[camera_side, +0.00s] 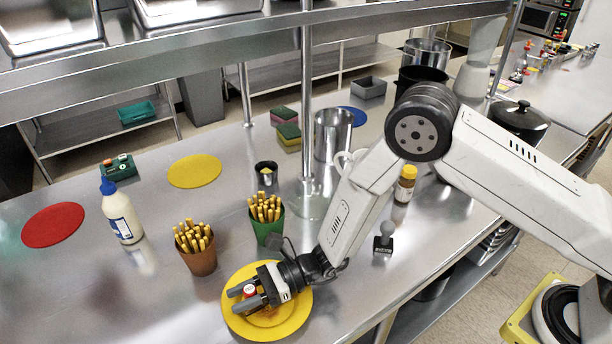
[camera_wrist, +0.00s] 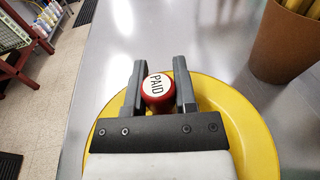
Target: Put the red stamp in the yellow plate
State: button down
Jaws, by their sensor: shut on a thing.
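The yellow plate (camera_side: 290,318) lies on the steel counter near its front edge; it also shows in the wrist view (camera_wrist: 255,135). My gripper (camera_side: 248,297) is over the plate, with its fingers (camera_wrist: 160,88) shut on the red stamp. The red stamp (camera_side: 249,290) has a white round face reading "PAID" in the wrist view (camera_wrist: 157,87). It sits between the fingertips, above the plate's area. The fingers and palm hide part of the plate, and I cannot tell whether the stamp touches it.
A brown cup of yellow sticks (camera_side: 201,262) and a green cup of them (camera_side: 266,233) stand behind the plate. A grey stamp (camera_side: 383,241) and yellow-capped jar (camera_side: 405,184) stand right. A white bottle (camera_side: 122,218) stands left. Counter left of the plate is clear.

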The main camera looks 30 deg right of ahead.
jog(key=shift+f, duration=0.6)
jog(key=shift+c, duration=2)
grip_release()
jog(key=shift+r, duration=0.1)
jog(key=shift+r, duration=0.4)
jog(key=shift+d+r, duration=0.15)
jog(key=shift+d, duration=0.15)
jog(key=d, duration=0.3)
jog(key=s+d, duration=0.1)
jog(key=d, duration=0.3)
jog(key=s+d+r, duration=0.1)
jog(key=d, duration=0.3)
jog(key=shift+d, duration=0.15)
